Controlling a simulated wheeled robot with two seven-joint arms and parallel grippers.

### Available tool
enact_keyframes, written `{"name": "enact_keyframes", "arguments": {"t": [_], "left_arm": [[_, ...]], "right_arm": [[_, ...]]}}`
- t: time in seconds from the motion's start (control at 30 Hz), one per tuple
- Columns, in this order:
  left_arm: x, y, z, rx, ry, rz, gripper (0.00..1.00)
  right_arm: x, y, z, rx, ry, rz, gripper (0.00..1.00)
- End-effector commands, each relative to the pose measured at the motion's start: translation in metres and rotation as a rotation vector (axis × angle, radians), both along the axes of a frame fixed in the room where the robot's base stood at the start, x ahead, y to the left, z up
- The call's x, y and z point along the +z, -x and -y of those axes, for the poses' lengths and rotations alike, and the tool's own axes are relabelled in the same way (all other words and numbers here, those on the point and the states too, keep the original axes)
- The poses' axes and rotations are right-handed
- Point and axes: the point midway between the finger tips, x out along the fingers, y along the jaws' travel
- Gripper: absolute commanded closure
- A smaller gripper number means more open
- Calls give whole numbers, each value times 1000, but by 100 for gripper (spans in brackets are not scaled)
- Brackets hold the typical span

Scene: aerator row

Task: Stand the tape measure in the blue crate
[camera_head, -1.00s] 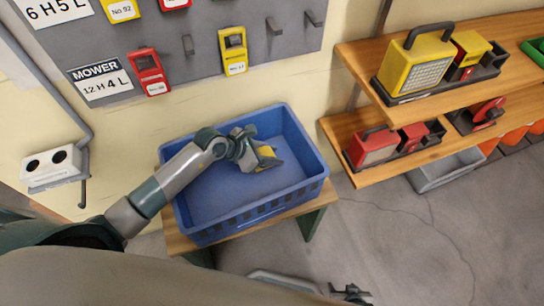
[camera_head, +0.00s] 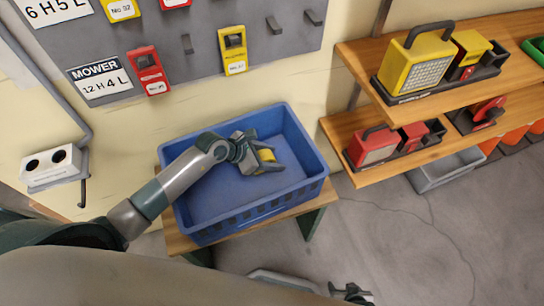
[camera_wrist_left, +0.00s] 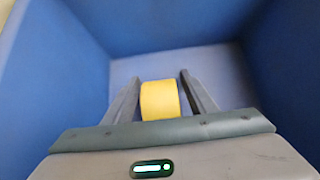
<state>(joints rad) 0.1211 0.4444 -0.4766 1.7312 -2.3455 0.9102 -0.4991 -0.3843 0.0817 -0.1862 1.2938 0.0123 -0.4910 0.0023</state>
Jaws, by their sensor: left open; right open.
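The blue crate (camera_head: 296,193) sits on a small wooden stand below the wall panel. My left gripper (camera_head: 272,162) reaches down inside the crate. The yellow tape measure (camera_head: 265,155) is between its fingers, partly hidden by them in the head view. In the left wrist view, the tape measure (camera_wrist_left: 160,100) stands between the two spread fingers of my left gripper (camera_wrist_left: 158,90), with a gap beside the right finger. It appears to rest on the crate floor. My right gripper (camera_head: 352,292) is low at the bottom edge, away from the crate, and looks empty.
The wooden stand (camera_head: 180,242) holds the crate. Wooden shelves (camera_head: 350,62) with yellow and red devices are at the right. A grey bin (camera_head: 445,172) is below them. A wall panel (camera_head: 205,45) with tags and hooks is behind. The rest of the crate floor looks clear.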

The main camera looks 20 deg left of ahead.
Motion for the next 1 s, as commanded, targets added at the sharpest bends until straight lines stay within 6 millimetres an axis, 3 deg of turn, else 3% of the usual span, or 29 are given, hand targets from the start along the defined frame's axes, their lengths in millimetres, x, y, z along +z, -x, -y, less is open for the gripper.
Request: {"name": "enact_keyframes", "arguments": {"t": [0.27, 0.7, 1.0], "left_arm": [[13, 7, -9, -1, 0, 1, 49], [65, 40, -50, -1, -3, 2, 49], [86, 53, -65, 0, -2, 0, 49]], "right_arm": [[0, 2, 1, 0, 0, 5, 43], [-3, 4, 1, 1, 2, -8, 43], [0, 1, 3, -1, 5, -13, 43]]}}
